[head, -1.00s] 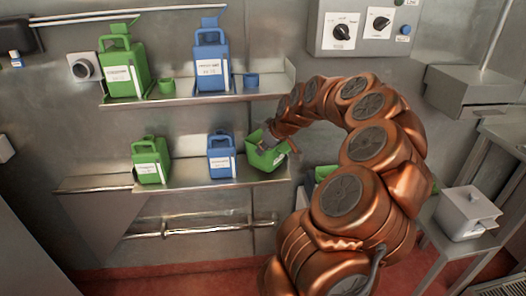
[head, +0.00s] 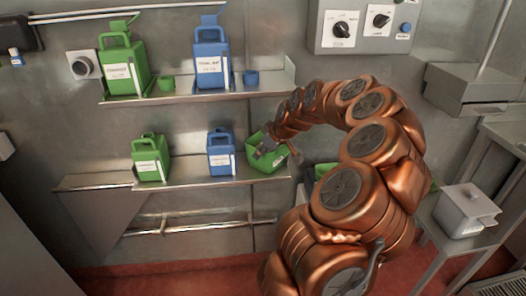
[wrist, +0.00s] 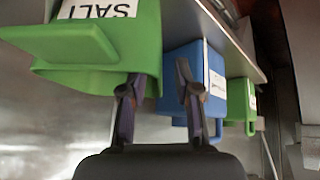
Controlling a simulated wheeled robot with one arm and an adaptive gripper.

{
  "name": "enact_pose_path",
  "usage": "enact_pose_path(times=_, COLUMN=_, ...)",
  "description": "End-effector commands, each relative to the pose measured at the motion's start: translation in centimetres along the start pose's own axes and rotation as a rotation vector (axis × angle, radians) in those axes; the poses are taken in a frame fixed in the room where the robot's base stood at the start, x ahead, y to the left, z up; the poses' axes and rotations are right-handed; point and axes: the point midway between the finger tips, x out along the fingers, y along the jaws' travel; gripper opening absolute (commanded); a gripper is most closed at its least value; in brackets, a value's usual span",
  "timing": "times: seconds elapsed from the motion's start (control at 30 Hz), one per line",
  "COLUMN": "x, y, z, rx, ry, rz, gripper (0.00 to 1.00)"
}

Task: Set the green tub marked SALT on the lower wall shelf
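The green tub (head: 266,160) is at the right end of the lower wall shelf (head: 200,180), right of a blue jug. It looks upright and seems to rest on the shelf. In the wrist view the tub (wrist: 100,50) shows close, its SALT label upside down. My gripper (wrist: 157,85) is open, its fingers spread apart near the tub's rim. The left finger overlaps the tub; the right finger is clear of it, in front of the blue jug. In the head view my gripper (head: 279,150) is at the tub, partly hidden.
A blue jug (head: 221,155) and a green jug (head: 150,160) stand on the lower shelf. The upper shelf (head: 200,97) above holds more jugs and small cups. A bar (head: 200,227) runs below. A grey lidded box (head: 465,213) is at right.

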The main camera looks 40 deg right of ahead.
Motion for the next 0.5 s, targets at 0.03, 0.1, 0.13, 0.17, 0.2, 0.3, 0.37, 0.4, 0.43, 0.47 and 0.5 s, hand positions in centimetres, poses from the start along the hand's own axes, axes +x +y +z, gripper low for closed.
enact_pose_path(times=0.03, x=0.0, y=0.0, z=0.0, rx=0.000, ry=0.000, rz=0.000, gripper=0.31)
enact_pose_path(times=0.1, x=0.0, y=0.0, z=0.0, rx=0.000, ry=0.000, rz=0.000, gripper=0.31)
enact_pose_path(times=0.13, x=0.0, y=0.0, z=0.0, rx=0.000, ry=0.000, rz=0.000, gripper=0.31)
enact_pose_path(times=0.17, x=-0.1, y=0.0, z=0.0, rx=0.000, ry=0.000, rz=0.000, gripper=0.31)
enact_pose_path(times=0.2, x=-0.2, y=0.0, z=-0.1, rx=0.001, ry=0.000, rz=0.000, gripper=0.31)
enact_pose_path(times=0.3, x=-0.5, y=0.1, z=-0.2, rx=0.000, ry=0.001, rz=0.001, gripper=0.31)
enact_pose_path(times=0.37, x=-1.1, y=0.1, z=-0.1, rx=0.000, ry=0.002, rz=0.002, gripper=0.31)
enact_pose_path(times=0.4, x=-1.7, y=0.1, z=-0.1, rx=0.000, ry=0.002, rz=0.002, gripper=0.31)
enact_pose_path(times=0.43, x=-2.1, y=0.1, z=-0.1, rx=0.000, ry=0.002, rz=0.001, gripper=0.31)
enact_pose_path(times=0.47, x=-2.6, y=0.1, z=-0.1, rx=0.000, ry=0.002, rz=0.002, gripper=0.31)
enact_pose_path(times=0.5, x=-3.3, y=0.1, z=-0.1, rx=0.000, ry=0.003, rz=0.003, gripper=0.31)
